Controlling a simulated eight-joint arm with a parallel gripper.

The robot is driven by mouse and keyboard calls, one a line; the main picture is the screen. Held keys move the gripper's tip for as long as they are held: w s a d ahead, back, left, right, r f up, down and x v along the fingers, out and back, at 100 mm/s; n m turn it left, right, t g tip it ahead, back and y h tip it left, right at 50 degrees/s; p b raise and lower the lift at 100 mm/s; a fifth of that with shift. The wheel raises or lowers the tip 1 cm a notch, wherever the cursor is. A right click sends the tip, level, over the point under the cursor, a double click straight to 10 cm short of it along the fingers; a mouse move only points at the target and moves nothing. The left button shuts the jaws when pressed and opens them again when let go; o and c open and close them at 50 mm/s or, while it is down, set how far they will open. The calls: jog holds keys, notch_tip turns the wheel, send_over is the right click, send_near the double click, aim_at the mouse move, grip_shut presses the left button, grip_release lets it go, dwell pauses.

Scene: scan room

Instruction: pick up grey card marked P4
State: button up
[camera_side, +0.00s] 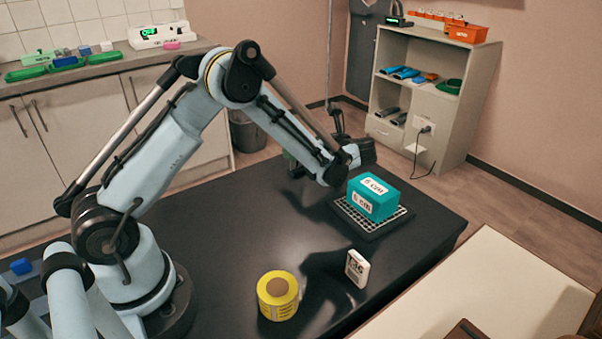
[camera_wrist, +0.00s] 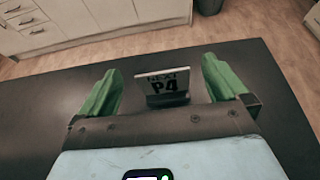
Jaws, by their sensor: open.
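The grey card marked P4 (camera_wrist: 163,85) stands upright in the wrist view, with "NEXT" above the P4. A dark holder (camera_wrist: 168,100) shows at its lower edge. My gripper (camera_wrist: 162,66) is open, and its two green fingers appear on either side of the card with a gap at each side. Nothing is held. Whether the card lies fully between the fingers in depth, I cannot tell. In the side view the end of my arm is over the far part of the black table, and I cannot make out the fingers or the P4 card there.
A teal box (camera_side: 374,197) sits on a gridded tray (camera_side: 348,214) right of my arm's end. A white card block (camera_side: 357,268) and a yellow roll (camera_side: 278,295) stand on the near part of the black table (camera_side: 225,235). A shelf unit (camera_side: 433,100) stands behind.

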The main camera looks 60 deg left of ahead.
jog(key=shift+f, duration=1.35)
notch_tip(320, 180, down, 2)
jog(key=shift+f, duration=0.15)
jog(key=shift+x, duration=1.45)
jog(key=shift+c, duration=0.2)
jog(key=c, duration=0.9)
